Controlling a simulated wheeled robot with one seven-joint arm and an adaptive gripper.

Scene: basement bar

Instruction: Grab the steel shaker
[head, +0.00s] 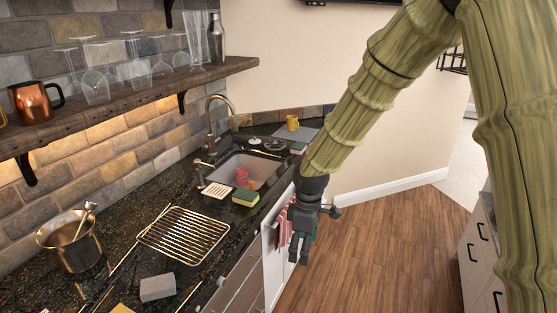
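A grey, bottle-shaped vessel (217,38) stands upright at the right end of the wooden wall shelf, beside tall clear glasses. It looks like the steel shaker, though it is small in the picture. My gripper (299,252) hangs fingers down in front of the counter's front edge, near a red-striped towel (282,226). It is well below and to the right of the grey vessel, apart from it. I see nothing held in the fingers. The gap between them is too small and dark to judge.
The wooden shelf (150,92) also holds stemmed glasses and a copper mug (34,101). Below are a metal pot (70,243), wire rack (184,232), grey block (157,288), sink (262,172), faucet (210,125) and sponge (245,197). The wooden floor (385,250) is clear.

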